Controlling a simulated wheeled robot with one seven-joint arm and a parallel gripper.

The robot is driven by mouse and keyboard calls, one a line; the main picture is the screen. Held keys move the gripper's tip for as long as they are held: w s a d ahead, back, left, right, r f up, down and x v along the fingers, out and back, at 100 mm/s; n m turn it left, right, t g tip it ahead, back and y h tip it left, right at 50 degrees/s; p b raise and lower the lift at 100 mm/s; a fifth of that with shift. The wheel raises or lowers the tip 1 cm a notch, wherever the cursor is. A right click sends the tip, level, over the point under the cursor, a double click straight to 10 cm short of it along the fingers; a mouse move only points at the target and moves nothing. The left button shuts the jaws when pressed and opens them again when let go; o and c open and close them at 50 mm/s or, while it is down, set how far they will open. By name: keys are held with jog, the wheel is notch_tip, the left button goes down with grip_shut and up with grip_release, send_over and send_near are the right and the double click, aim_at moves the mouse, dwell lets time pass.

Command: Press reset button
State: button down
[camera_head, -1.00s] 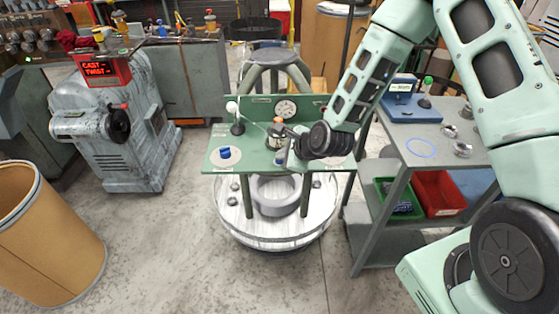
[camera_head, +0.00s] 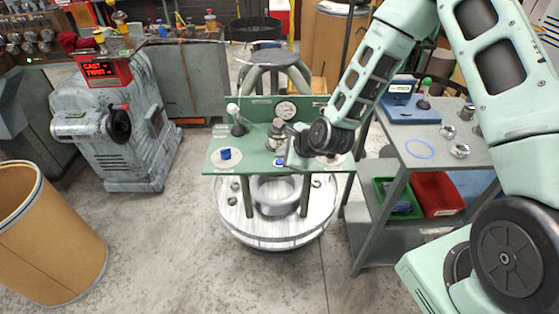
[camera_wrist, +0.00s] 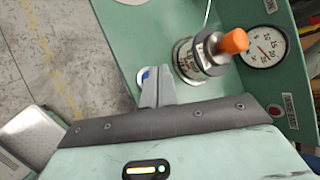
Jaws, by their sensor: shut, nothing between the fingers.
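The green bench panel (camera_head: 235,165) stands at the middle of the head view. A small blue button (camera_head: 280,162) shows right beside my gripper (camera_head: 288,160) at the panel's front. In the wrist view, my gripper (camera_wrist: 155,74) is shut and empty. Its fingertips partly cover the same blue button (camera_wrist: 145,72), seen at their left; I cannot tell whether they touch it. No reset label is legible. Another blue button (camera_head: 225,154) sits on a white disc at the panel's left.
An orange-tipped cylinder (camera_wrist: 208,55) stands close right of my fingers in the wrist view, with a gauge (camera_wrist: 263,47) behind it. A lever (camera_head: 238,125) stands at the panel's left rear. A grey cart (camera_head: 425,145) is to the right.

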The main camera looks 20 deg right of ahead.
jog(key=shift+r, duration=0.1)
notch_tip(320, 180, up, 5)
jog(key=p, duration=0.4)
dwell(0.7)
